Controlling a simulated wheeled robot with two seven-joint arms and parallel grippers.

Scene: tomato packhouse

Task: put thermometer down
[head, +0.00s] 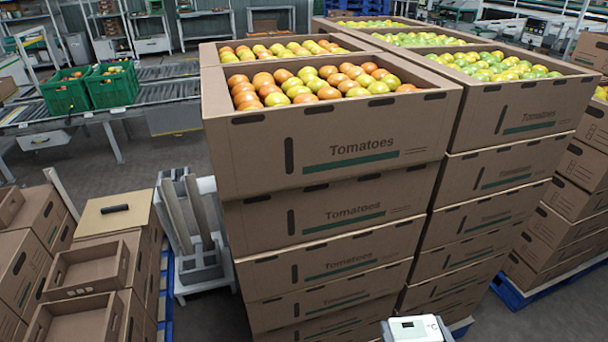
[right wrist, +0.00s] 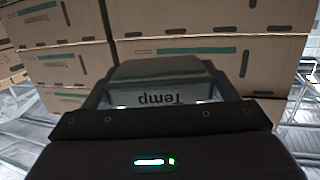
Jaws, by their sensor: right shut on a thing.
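The thermometer (head: 412,328) is a white device with a small grey display and a "C" mark, at the bottom edge of the head view, in front of the stacked tomato cartons. Only its upper part shows there. In the right wrist view the thermometer (right wrist: 158,97) appears as a pale face with upside-down "Temp" lettering. My right gripper (right wrist: 160,78) is shut on it, with a dark finger on each side. The thermometer is in front of the cartons; I cannot tell its exact distance from them. My left gripper is not in view.
A tall stack of cartons (head: 330,150), its top ones filled with tomatoes, fills the middle. More cartons (head: 28,262) stand at left, and a white wheeled device (head: 196,262) stands between. Green crates (head: 110,88) sit on a roller conveyor (head: 170,92). Grey floor shows at left.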

